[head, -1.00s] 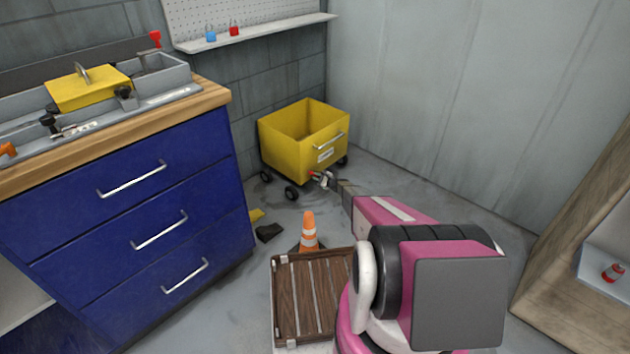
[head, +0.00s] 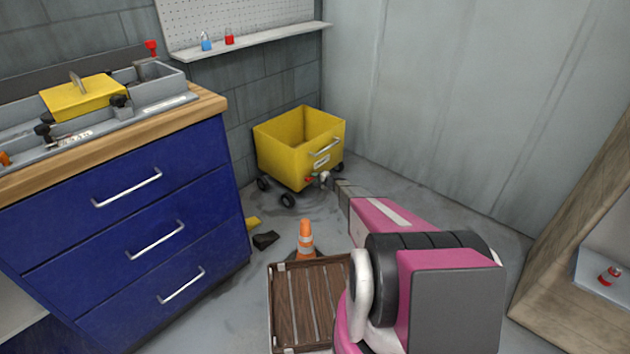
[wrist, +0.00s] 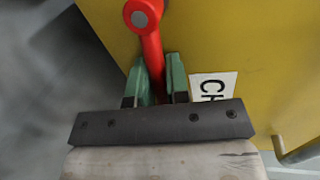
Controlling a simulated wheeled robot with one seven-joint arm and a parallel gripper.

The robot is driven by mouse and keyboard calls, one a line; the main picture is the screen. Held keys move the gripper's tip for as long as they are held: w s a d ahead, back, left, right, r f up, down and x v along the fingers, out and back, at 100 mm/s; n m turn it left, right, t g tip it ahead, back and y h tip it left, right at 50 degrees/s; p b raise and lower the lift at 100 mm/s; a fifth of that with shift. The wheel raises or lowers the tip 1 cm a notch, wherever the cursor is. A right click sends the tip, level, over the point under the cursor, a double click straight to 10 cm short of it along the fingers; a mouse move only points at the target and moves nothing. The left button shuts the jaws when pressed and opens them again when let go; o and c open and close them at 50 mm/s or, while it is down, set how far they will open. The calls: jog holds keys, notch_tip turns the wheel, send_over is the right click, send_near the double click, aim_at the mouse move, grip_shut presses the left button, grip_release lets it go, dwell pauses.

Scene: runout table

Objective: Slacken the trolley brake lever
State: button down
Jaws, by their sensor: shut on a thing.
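The yellow trolley (head: 284,156) stands on its black wheels in the back corner, with a silver handle and a white label on its near side. Its red brake lever (wrist: 151,55) shows large in the wrist view, running from a grey-centred round pivot at the top down between the jaws. In the head view the lever (head: 310,180) is a small red spot low on the trolley's near side. My gripper (wrist: 160,75) is shut on the lever, one green finger on each side. The lever's lower end is hidden behind the gripper's dark bar.
An orange cone (head: 306,238) and a slatted wooden pallet (head: 300,300) stand on the floor in front of the trolley. A blue drawer cabinet (head: 140,230) fills the left. A wooden shelf unit (head: 575,240) stands right. Bare floor lies between trolley and cone.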

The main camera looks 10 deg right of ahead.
jog(key=shift+r+n, duration=0.25)
jog(key=shift+n, duration=0.15)
dwell(0.3)
jog(key=c, duration=1.1)
grip_release()
jog(key=v, duration=1.1)
jog(key=shift+a, duration=0.1)
